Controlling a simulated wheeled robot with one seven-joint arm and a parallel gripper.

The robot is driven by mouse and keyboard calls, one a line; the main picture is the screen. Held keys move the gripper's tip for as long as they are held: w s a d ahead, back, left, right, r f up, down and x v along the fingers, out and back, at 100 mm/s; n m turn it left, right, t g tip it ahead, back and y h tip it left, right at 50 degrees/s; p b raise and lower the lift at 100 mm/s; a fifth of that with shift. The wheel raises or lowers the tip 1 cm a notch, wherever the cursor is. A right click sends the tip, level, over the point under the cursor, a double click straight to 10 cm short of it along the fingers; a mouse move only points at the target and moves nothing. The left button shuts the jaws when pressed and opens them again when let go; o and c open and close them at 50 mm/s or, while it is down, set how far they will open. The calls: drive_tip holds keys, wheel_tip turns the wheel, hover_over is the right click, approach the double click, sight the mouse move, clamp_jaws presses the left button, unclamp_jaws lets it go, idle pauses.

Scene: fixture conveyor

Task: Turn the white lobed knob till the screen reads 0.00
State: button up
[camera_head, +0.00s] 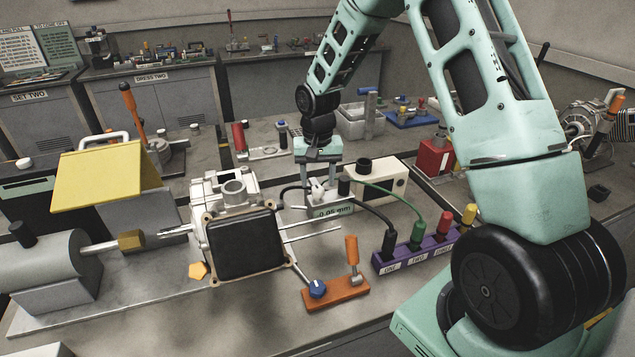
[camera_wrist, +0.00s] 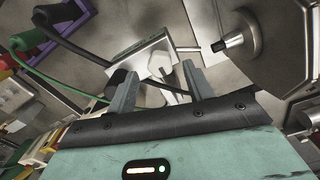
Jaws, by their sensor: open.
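The white lobed knob (camera_head: 317,191) sits on a small grey unit in the middle of the bench. The green screen (camera_head: 333,211) on the unit's front reads 0.05 mm; I cannot tell if a minus sign stands before it. My gripper (camera_head: 318,178) points down over the knob and partly hides it. In the wrist view the white knob (camera_wrist: 160,66) shows between the two grey fingers of my open gripper (camera_wrist: 158,75). I cannot tell whether either finger touches it.
A purple socket block (camera_head: 428,250) with black, green, red and yellow plugs stands at right, its cables running near the unit. A cream box (camera_head: 376,183) stands close behind. A metal housing with a black cover (camera_head: 243,246) is at left. An orange-handled stand (camera_head: 338,294) is in front.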

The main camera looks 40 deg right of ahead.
sight(318, 188)
drive_tip(key=shift+f+p, duration=0.3)
drive_tip(key=shift+f, duration=1.35)
drive_tip(key=c, duration=1)
drive_tip(key=shift+n, duration=1.5)
drive_tip(key=o, duration=1)
drive_tip(key=shift+r, duration=0.1)
wheel_tip(318, 188, up, 17)
drive_tip(key=b, duration=0.4)
drive_tip(key=shift+r+b, duration=0.15)
drive_tip(key=shift+b, duration=0.25)
